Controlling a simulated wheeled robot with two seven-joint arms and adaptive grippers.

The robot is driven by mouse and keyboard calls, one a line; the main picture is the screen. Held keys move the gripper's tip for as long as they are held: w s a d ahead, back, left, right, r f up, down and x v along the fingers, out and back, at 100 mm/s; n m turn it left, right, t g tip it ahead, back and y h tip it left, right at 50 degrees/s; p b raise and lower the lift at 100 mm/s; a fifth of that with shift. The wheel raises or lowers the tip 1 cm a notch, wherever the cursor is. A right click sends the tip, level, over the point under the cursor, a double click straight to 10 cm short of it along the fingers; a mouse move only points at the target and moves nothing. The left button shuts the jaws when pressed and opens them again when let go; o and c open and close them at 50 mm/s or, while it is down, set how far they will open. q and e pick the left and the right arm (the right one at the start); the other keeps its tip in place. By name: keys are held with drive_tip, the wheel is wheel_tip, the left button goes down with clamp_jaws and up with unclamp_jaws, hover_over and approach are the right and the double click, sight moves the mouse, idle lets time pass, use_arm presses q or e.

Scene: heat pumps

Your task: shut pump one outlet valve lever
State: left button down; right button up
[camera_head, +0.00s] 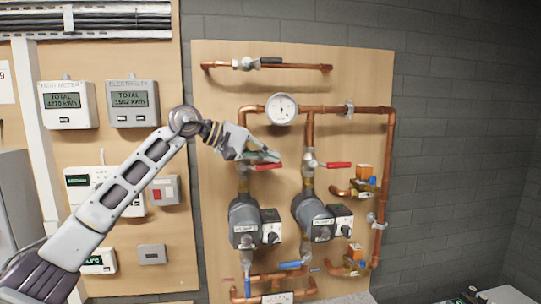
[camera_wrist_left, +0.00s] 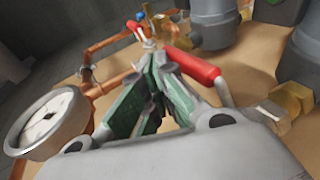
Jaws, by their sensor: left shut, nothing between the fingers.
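The outlet valve above the left pump has a red lever (camera_head: 267,166) that points right, roughly across its upright pipe. The left pump (camera_head: 242,222), which I take as pump one, hangs below it. My left gripper (camera_head: 270,156) is just above this lever, shut and empty. In the left wrist view the green fingers (camera_wrist_left: 150,90) are together and the red lever (camera_wrist_left: 194,66) lies beside them, outside the jaws. I cannot tell if they touch. The gripper hides part of the valve body. My right gripper is not in view.
A pressure gauge (camera_head: 281,109) sits just above the gripper. The right pump (camera_head: 313,217) has a similar red lever (camera_head: 338,165), also pointing right. Copper pipes (camera_head: 386,170) frame the board. Blue levers (camera_head: 290,265) are below the pumps. Meters (camera_head: 68,104) hang at left.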

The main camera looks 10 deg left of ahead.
use_arm(q)
drive_tip(key=v, duration=1.1)
drive_tip(key=shift+s+a, duration=0.2)
drive_tip(key=shift+a, duration=0.05)
